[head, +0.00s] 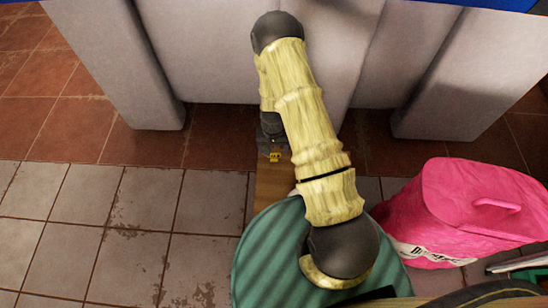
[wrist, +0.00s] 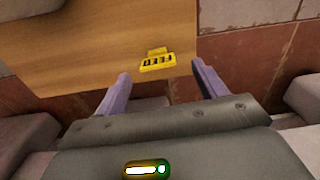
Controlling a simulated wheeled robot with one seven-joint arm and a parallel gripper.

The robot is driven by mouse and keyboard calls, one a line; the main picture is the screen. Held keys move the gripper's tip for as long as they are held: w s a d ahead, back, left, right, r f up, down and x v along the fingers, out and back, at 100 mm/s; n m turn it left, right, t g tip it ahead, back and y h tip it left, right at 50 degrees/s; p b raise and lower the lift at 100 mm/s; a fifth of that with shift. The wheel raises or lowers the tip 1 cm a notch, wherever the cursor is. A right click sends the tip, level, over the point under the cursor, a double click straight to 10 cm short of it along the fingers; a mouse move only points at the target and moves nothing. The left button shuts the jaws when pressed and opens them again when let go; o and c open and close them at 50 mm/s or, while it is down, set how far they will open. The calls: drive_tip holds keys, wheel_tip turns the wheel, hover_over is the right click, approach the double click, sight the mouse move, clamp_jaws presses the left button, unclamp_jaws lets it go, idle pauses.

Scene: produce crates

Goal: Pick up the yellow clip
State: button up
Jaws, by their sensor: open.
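The yellow clip (wrist: 157,61) lies on a brown wooden surface (wrist: 95,40), close to its edge, with dark lettering on its face. My gripper (wrist: 163,78) is open in the wrist view. Its two fingers point toward the clip, which sits just ahead of the gap between the fingertips. Nothing is between the fingers. In the head view the clip (head: 274,157) is a small yellow spot on the wooden surface (head: 270,185), just below the dark end of my arm. My arm hides part of the wood, and the fingers are hard to make out there.
A pink bag (head: 470,205) stands at the right. A round green striped top (head: 265,255) is in front, partly under my arm. A pale grey block-like structure (head: 210,50) stands behind. Tiled floor (head: 110,220) is open at the left.

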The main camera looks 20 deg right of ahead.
sight(274, 157)
wheel_tip(274, 157, down, 4)
drive_tip(key=shift+d+r+b, duration=0.15)
drive_tip(key=shift+b, duration=0.55)
drive_tip(key=shift+c, duration=0.4)
drive_tip(key=c, duration=0.8)
